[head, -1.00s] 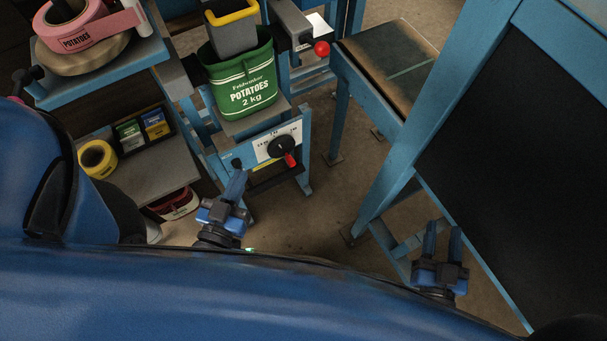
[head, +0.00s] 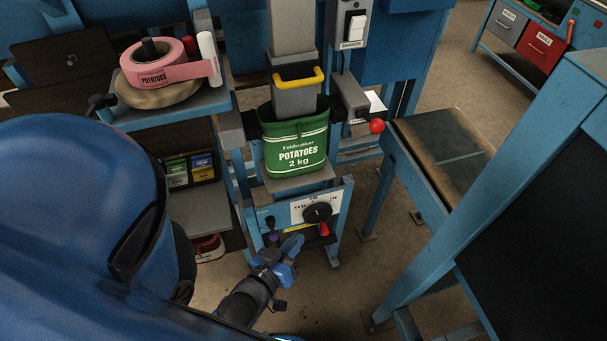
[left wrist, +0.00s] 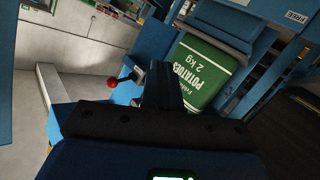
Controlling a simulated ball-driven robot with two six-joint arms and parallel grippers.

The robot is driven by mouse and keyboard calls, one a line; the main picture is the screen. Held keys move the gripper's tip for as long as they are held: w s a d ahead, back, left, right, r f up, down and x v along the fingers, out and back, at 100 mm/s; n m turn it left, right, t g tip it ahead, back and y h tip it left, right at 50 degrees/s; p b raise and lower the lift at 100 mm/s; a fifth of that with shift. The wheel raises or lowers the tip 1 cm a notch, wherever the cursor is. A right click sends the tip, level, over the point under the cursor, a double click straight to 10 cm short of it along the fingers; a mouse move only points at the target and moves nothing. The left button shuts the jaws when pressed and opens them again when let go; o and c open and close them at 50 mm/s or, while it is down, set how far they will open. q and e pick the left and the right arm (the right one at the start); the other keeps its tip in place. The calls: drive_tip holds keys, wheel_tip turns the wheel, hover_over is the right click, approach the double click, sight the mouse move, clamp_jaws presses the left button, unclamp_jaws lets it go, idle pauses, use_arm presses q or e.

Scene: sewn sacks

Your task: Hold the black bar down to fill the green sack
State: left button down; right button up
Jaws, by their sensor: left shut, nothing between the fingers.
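The green sack (head: 295,148), marked POTATOES 2 kg, hangs open and upright under the grey filling spout (head: 294,101). It also shows, turned over, in the left wrist view (left wrist: 204,70). My left gripper (head: 292,246) is shut and empty, in front of and below the sack, near the dial panel (head: 300,210). Its dark fingers (left wrist: 160,85) point toward the station in the left wrist view. I cannot make out for certain which part is the black bar. A small black-topped lever (head: 270,223) stands left of the dial. My right gripper is out of view.
A yellow handle (head: 300,80) crosses the spout. A red ball knob (head: 376,126) sticks out right of the sack. A shelf (head: 170,112) with pink POTATOES tape (head: 160,66) is at left. A blue-framed table (head: 445,160) stands at right. Floor shows between them.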

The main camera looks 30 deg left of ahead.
use_arm(q)
drive_tip(key=w+a+f+n+g+b, duration=0.1)
drive_tip(key=w+f+n+g+b, duration=0.3)
drive_tip(key=f, duration=0.5)
drive_tip(key=w+a+f+n+g+b, duration=0.1)
drive_tip(key=w+f+n+g, duration=0.1)
drive_tip(key=w+f+n, duration=0.55)
drive_tip(key=n+g+y+b, duration=0.1)
drive_tip(key=n+g+b, duration=0.6)
drive_tip(key=n, duration=0.6)
hover_over(303, 247)
drive_tip(key=s+d, duration=0.2)
drive_tip(key=d, duration=0.1)
drive_tip(key=s+d+x, duration=0.1)
drive_tip(key=x, duration=0.8)
drive_tip(key=shift+s+a+f+g+p, duration=0.2)
drive_tip(key=shift+s+a+g+p, duration=0.1)
drive_tip(key=shift+s+g+p, duration=0.15)
drive_tip(key=shift+m, duration=0.25)
drive_tip(key=f+b, duration=0.1)
drive_tip(key=f, duration=0.3)
drive_tip(key=w+a+f+b, duration=0.1)
drive_tip(key=f, duration=0.4)
drive_tip(key=w+a+f+b, duration=0.1)
drive_tip(key=f, duration=0.3)
drive_tip(key=shift+f, duration=0.35)
drive_tip(key=shift+s, duration=0.1)
